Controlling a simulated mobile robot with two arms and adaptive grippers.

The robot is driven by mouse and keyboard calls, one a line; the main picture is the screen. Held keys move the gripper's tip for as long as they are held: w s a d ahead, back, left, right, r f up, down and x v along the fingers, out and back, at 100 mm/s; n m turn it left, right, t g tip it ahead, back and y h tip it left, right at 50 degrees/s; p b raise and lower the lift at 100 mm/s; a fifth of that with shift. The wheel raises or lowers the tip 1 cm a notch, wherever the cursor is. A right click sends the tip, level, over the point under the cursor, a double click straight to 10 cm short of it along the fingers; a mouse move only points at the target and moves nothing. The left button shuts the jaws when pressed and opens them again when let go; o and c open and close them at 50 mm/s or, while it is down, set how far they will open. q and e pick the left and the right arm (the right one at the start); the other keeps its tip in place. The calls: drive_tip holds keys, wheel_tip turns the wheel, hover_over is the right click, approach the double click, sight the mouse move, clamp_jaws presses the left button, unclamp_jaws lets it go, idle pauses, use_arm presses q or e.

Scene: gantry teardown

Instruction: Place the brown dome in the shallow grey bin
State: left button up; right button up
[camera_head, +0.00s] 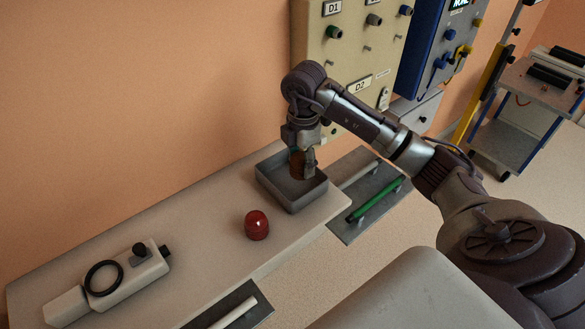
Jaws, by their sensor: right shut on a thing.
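My right gripper (305,164) points down over the shallow grey bin (309,198) at the right end of the bench. It is shut on the brown dome (297,163), which shows between the fingers inside the outline of the bin. The fingers hide part of the dome, and I cannot tell whether it touches the bin floor. The bin is square with low walls, and the part of its floor that shows is bare. My left gripper is not in view.
A dark red dome (257,225) stands on the bench (200,240) left of the bin. A white device with a black ring (103,278) lies at the left end. A grey panel with a green bar (376,199) is right of the bin. Wall boxes with knobs (345,55) rise behind.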

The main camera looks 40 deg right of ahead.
sight(292, 183)
drive_tip(key=w+f, duration=0.1)
drive_tip(key=w+a, duration=0.1)
drive_tip(key=shift+w+f, duration=0.35)
wheel_tip(292, 183, down, 3)
drive_tip(key=shift+f+p, duration=0.15)
drive_tip(key=shift+p, duration=0.5)
drive_tip(key=shift+f, duration=0.4)
drive_tip(key=shift+f, duration=0.1)
drive_tip(key=o, duration=1.1)
drive_tip(key=shift+o, duration=0.2)
